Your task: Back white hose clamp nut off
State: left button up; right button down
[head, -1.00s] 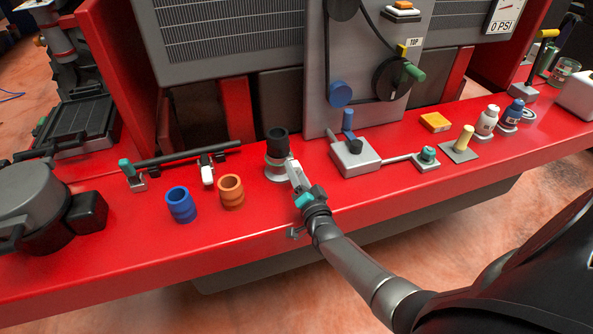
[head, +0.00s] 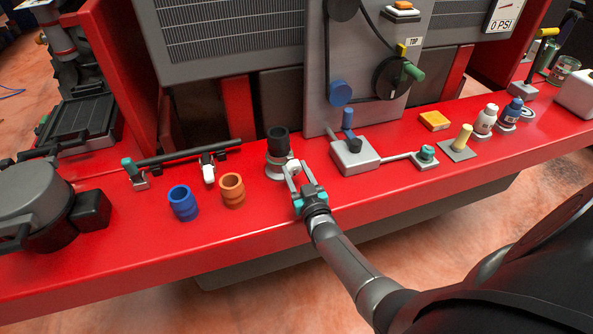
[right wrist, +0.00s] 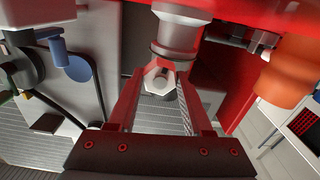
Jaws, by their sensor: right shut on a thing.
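The white nut (head: 294,168) sits on the front of a silver clamp fitting (head: 275,170) around the base of a short black upright hose (head: 278,141). My right gripper (head: 292,168) reaches it from the front and is shut on the nut, one finger on each side. In the right wrist view the white hex nut (right wrist: 158,78) lies between the fingertips, in front of the silver fitting (right wrist: 178,36). My left gripper is not in view.
An orange cup-like part (head: 231,190) and a blue one (head: 183,203) stand left of the gripper. A grey box with a blue lever (head: 354,155) stands close on the right. The red bench front edge (head: 250,245) is clear.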

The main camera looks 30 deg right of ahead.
jog(key=n, duration=0.6)
jog(key=shift+w+r, duration=0.2)
jog(key=shift+r, duration=0.1)
jog(key=shift+n, duration=0.4)
jog(key=c, duration=0.8)
grip_release()
jog(key=o, duration=0.5)
jog(key=shift+f, duration=0.2)
jog(key=shift+c, duration=0.2)
jog(key=shift+o, duration=0.2)
jog(key=shift+s+a+f, duration=0.1)
jog(key=shift+s, duration=0.4)
jog(key=p+v, duration=0.1)
jog(key=v, duration=1.3)
jog(key=shift+p, duration=0.4)
